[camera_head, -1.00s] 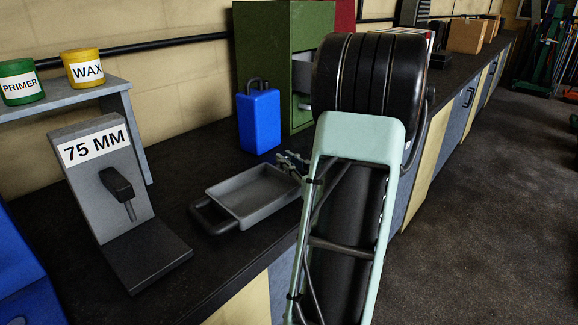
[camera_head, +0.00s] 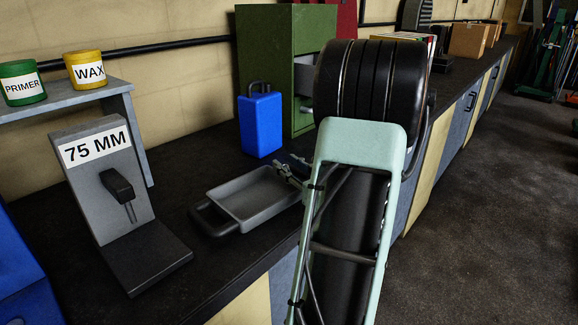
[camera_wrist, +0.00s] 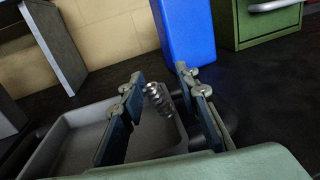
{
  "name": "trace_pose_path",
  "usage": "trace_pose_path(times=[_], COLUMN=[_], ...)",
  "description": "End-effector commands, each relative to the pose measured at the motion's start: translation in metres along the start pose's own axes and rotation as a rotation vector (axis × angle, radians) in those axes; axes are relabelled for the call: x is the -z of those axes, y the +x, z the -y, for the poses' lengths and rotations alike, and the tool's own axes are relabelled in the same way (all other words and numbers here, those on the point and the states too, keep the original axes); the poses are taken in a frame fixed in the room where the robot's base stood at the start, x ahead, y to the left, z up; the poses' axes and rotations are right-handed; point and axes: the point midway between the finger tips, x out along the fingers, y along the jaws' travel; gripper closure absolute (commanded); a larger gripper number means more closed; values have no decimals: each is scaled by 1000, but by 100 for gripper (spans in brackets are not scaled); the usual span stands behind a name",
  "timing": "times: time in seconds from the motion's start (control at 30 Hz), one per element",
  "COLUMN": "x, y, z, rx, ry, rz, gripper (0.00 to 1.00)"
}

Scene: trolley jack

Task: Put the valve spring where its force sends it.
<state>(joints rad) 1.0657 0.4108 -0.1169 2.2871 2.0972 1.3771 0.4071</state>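A silver coiled valve spring (camera_wrist: 158,100) shows in the wrist view between my fingers, nearer the left one, at the tray's far right part. I cannot tell whether it rests in the tray. My gripper (camera_wrist: 160,85) is open, its two fingers apart on either side of the spring. In the head view my gripper (camera_head: 292,172) is at the right end of the grey tray (camera_head: 222,212), and the spring cannot be made out. A grey stand labelled 75 MM (camera_head: 110,185), with a black lever, is on the bench at left.
A blue handled case (camera_head: 261,128) stands behind the tray, beside a green cabinet (camera_head: 265,50) with a slightly open drawer. Bare bench lies between stand and tray.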

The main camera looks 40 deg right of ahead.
Motion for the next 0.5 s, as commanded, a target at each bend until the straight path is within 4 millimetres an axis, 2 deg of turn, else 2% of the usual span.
trace_pose_path(times=[0.07, 0.17, 0.5], x=[-6, -3, -3], y=[0, -18, -91], z=[0, 1, 1], rx=[0, 3, 4], ry=[0, -1, 1], rz=[0, 0, 1], gripper=[71, 71, 71])
